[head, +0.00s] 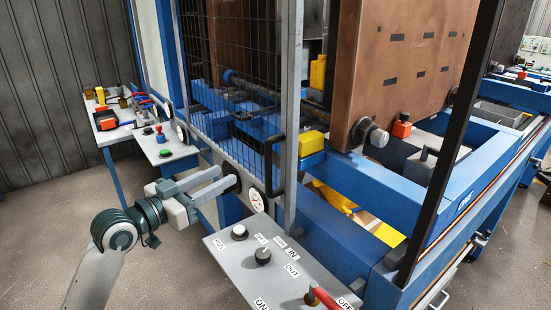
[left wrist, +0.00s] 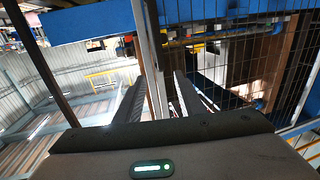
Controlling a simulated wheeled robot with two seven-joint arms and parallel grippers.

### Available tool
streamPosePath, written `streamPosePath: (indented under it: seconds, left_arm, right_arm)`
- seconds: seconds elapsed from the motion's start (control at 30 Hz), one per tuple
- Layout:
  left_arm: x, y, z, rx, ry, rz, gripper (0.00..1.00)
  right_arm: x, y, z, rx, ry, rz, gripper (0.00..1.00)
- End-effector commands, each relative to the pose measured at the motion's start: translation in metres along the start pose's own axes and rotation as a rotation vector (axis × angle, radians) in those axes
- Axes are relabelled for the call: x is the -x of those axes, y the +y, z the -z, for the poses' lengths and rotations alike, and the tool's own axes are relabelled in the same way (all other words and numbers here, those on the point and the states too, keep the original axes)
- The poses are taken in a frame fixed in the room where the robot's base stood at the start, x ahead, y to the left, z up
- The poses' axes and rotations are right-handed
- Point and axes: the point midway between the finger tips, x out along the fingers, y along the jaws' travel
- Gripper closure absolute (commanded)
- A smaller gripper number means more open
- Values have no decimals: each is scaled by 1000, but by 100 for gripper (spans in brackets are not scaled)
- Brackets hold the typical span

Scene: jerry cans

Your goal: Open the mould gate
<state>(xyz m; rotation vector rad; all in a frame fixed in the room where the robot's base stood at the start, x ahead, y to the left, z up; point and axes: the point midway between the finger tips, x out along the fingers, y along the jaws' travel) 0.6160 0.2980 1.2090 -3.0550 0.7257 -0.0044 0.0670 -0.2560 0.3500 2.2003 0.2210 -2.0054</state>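The mould gate (head: 236,75) is a black wire mesh panel with a pale grey upright post (head: 292,110) at its right edge. It appears shut. A black bar handle (head: 268,165) sits low near that post. My left gripper (head: 228,179) is left of the handle, in front of the machine's lower frame, with its two fingers apart and nothing seen between them. In the left wrist view the open fingers (left wrist: 160,95) point toward an upright post (left wrist: 150,50), with mesh (left wrist: 230,60) to its right. Contact cannot be told. My right gripper is not in view.
A grey control panel (head: 275,265) with knobs and a red lever stands just below my left gripper. A small table (head: 110,130) with tools is at the left. Floor at the left is clear.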

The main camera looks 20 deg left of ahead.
Motion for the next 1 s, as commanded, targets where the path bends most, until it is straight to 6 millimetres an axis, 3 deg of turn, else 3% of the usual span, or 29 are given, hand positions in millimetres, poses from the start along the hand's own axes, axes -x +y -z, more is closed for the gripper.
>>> streamPosePath:
  seconds: [0.47,0.67,1.0]
  left_arm:
    - [-10,0,0,4,-1,0,64]
    - [-33,1,2,5,-1,-1,64]
    - [-93,1,2,5,-2,0,64]
  right_arm:
    - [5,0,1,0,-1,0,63]
    - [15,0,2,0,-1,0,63]
    - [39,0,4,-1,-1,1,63]
